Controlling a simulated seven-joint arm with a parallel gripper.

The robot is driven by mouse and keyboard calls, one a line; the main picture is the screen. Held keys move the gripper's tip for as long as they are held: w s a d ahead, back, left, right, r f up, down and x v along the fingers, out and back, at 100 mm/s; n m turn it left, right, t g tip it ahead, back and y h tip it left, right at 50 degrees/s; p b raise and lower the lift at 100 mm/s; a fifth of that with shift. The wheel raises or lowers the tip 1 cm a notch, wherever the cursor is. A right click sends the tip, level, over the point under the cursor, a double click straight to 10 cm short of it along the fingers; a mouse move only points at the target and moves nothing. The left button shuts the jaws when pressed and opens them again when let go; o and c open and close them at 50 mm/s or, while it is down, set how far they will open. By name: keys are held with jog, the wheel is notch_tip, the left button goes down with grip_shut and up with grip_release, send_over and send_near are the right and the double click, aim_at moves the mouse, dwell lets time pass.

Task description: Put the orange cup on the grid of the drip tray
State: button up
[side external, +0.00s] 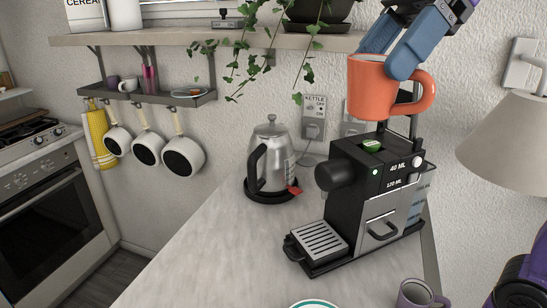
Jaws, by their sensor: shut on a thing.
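The orange cup (372,92) is upright in the air above the black espresso machine (362,180). Its handle points right. My gripper (398,62) comes down from the top right and is shut on the cup's rim, one blue finger outside the near wall and the other toward the far side. The drip tray (291,249) juts out at the front left of the machine, low on the counter. Its metal grid (320,241) is bare. The cup is well above the grid and to its right.
A steel kettle (270,160) stands on its base left of the machine. A shelf (200,43) with trailing plant strands (309,75) hangs behind and left of the cup. A purple mug (418,295) and a lamp shade (510,135) are at right. The counter left of the tray is clear.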

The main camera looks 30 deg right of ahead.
notch_tip(320, 180, down, 26)
send_over(270, 291)
jog(key=shift+f, duration=6.4)
jog(key=shift+f, duration=0.1)
jog(key=o, duration=1.1)
